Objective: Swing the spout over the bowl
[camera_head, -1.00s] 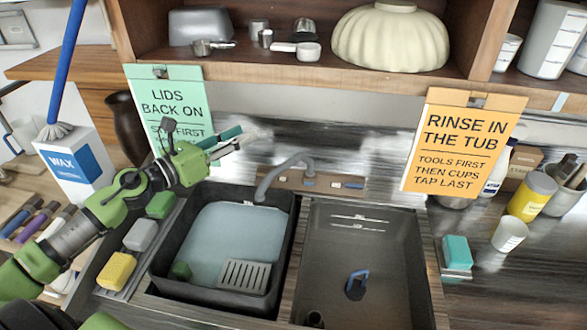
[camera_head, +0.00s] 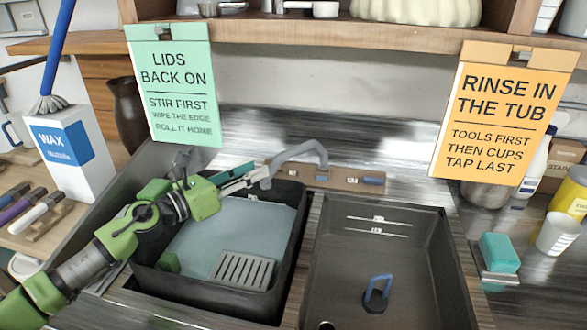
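The grey curved spout (camera_head: 298,149) rises from the wooden strip behind the two basins. It arches to the left, its outlet end near the back right edge of the black tub (camera_head: 292,225). The tub holds pale water. My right gripper is not in view.
A green sign (camera_head: 175,85) hangs above my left arm and an orange sign (camera_head: 497,115) hangs at the right. A wax box (camera_head: 75,150) stands left.

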